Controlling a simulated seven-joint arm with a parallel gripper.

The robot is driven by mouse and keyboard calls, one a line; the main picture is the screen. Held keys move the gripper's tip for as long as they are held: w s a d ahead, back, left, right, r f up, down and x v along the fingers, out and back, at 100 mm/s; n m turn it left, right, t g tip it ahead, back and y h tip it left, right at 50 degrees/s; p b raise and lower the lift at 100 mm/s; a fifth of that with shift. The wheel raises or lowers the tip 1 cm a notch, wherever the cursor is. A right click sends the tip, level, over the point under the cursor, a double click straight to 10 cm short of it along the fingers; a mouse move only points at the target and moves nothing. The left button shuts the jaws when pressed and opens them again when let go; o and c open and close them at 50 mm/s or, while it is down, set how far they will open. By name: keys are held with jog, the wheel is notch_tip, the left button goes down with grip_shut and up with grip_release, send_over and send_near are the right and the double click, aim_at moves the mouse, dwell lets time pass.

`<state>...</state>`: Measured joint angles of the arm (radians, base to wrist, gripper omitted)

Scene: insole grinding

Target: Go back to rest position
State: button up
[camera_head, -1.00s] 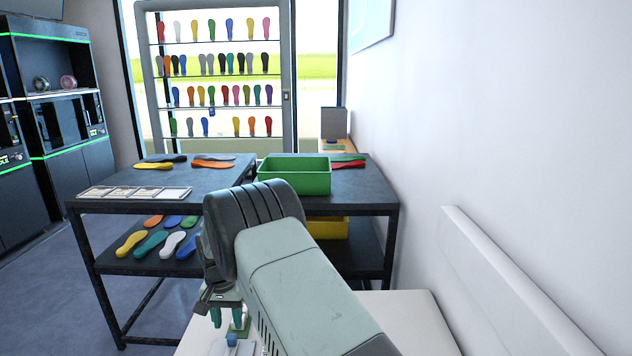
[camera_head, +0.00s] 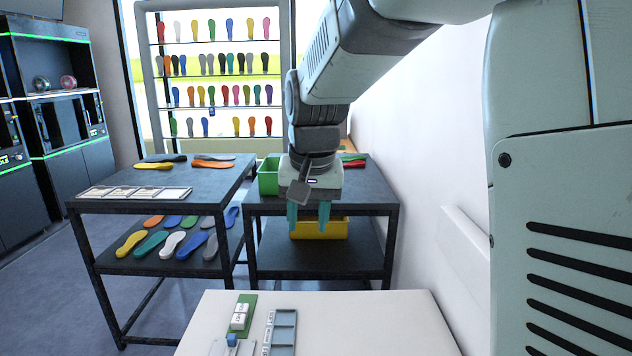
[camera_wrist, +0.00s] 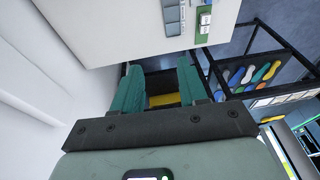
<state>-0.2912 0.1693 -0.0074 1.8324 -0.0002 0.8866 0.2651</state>
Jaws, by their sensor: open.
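My gripper (camera_head: 308,215) hangs fingers down in the head view, in front of the right dark table and beyond the white table's far edge. Its two teal fingers are apart with nothing between them. In the wrist view my gripper (camera_wrist: 160,85) also shows its fingers spread and empty. My arm comes in from the upper right and hides part of the green bin and the window.
The white table (camera_head: 370,320) holds a green block with white pieces (camera_head: 241,312) and a grey tray (camera_head: 283,332). A green bin (camera_head: 267,176) and insoles lie on dark tables (camera_head: 225,190). A yellow bin (camera_head: 320,229) sits below. A wall (camera_head: 420,150) stands at right.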

jog(key=s+d+r+t, duration=0.1)
jog(key=s+d, duration=0.5)
jog(key=s, duration=0.6)
jog(key=s+d+r+t, duration=0.1)
jog(key=s+d, duration=0.5)
jog(key=s, duration=0.6)
jog(key=shift+d+r+t+h, duration=0.25)
jog(key=shift+r+t+h, duration=0.15)
jog(key=shift+r, duration=0.5)
